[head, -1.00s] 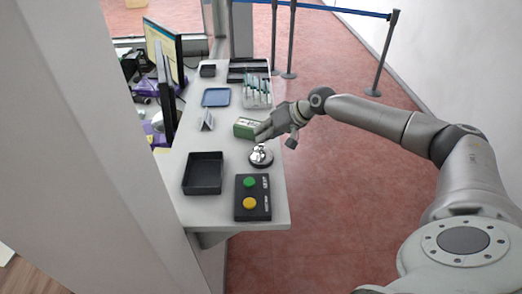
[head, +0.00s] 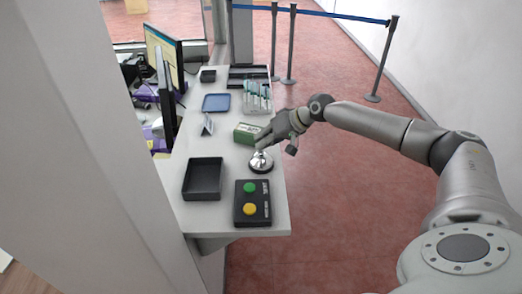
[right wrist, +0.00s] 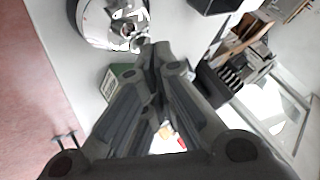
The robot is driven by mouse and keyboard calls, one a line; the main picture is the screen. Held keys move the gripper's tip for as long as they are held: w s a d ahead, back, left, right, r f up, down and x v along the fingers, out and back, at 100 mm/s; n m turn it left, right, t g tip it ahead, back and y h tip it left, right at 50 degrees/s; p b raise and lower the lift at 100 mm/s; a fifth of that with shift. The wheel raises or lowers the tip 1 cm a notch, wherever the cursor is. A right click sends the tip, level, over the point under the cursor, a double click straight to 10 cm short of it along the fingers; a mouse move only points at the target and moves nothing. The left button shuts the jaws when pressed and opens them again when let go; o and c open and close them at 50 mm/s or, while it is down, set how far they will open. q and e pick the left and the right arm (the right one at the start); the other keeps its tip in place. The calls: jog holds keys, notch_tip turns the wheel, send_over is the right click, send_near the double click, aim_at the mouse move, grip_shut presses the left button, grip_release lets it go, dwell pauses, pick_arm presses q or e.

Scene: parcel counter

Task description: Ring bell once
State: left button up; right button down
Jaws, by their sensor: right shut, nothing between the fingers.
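The bell (head: 261,164) is a silver dome on a dark base, on the right edge of the counter in the head view. It also shows at the top of the right wrist view (right wrist: 105,22), partly cut off. My right gripper (head: 260,147) is shut and empty, with its fingertips just above the bell's top. In the right wrist view the closed fingertips (right wrist: 153,46) are close to the bell's button; I cannot tell whether they touch. My left gripper is not in view.
A green box (head: 246,132) stands just behind the gripper. A black tray (head: 203,196) and a black box with green and yellow buttons (head: 253,217) are in front. Pens in a holder (head: 257,102), a blue tray (head: 216,102) and monitors (head: 165,52) are farther back.

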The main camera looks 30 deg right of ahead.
jog(key=shift+f, duration=0.15)
dwell(0.3)
jog(key=shift+f, duration=0.35)
jog(key=shift+s, duration=0.1)
jog(key=shift+r, duration=0.1)
jog(key=shift+r+p, duration=0.3)
jog(key=shift+p, duration=0.1)
notch_tip(320, 180, up, 6)
jog(key=p, duration=0.5)
jog(key=shift+r, duration=0.1)
